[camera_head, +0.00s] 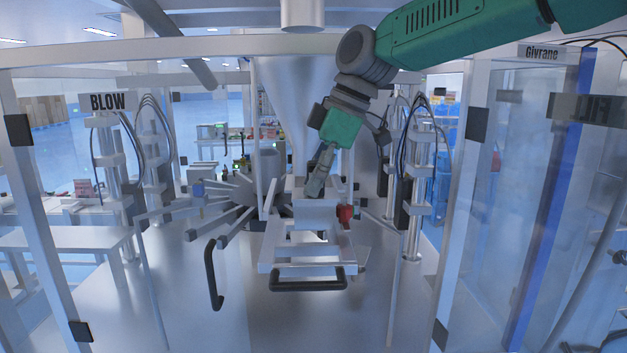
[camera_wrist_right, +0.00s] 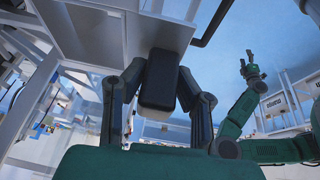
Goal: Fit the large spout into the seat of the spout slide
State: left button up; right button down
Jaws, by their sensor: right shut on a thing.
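My right gripper (camera_head: 319,183) reaches down from the upper right, over the middle of the machine. In the wrist view its two fingers (camera_wrist_right: 161,103) close around a dark rounded block (camera_wrist_right: 161,80), which looks like the grip of the large spout. A grey metal body (camera_head: 316,212), apparently the spout, shows just below the fingers. It is over the spout slide (camera_head: 300,268), which has a black front handle (camera_head: 307,286). The seat is hidden, so I cannot tell whether the spout touches it. My left gripper (camera_wrist_right: 250,70) appears only in the wrist view, small, with spread fingers.
A metal hopper (camera_head: 298,95) hangs behind the gripper. A red knob (camera_head: 345,213) sits right of the slide. Radiating metal arms (camera_head: 225,205) stand to the left, with a black door handle (camera_head: 213,275) before them. Frame posts and clear panels flank the space.

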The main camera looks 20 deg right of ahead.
jog(key=shift+a+r, duration=0.1)
jog(key=shift+a, duration=0.55)
jog(key=shift+d, duration=0.35)
jog(key=shift+d+p, duration=0.15)
jog(key=shift+p, duration=0.3)
pick_arm(q)
jog(key=shift+a+r, duration=0.3)
jog(key=shift+a, duration=0.1)
pick_arm(e)
jog(key=shift+a, duration=0.55)
jog(key=shift+d+p, duration=0.3)
jog(key=shift+p, duration=0.1)
pick_arm(q)
jog(key=shift+d+r, duration=0.3)
jog(key=shift+r, duration=0.2)
jog(key=shift+a+f, duration=0.15)
jog(key=shift+a, duration=0.05)
pick_arm(e)
jog(key=shift+a+f, duration=0.2)
jog(key=shift+a, duration=0.05)
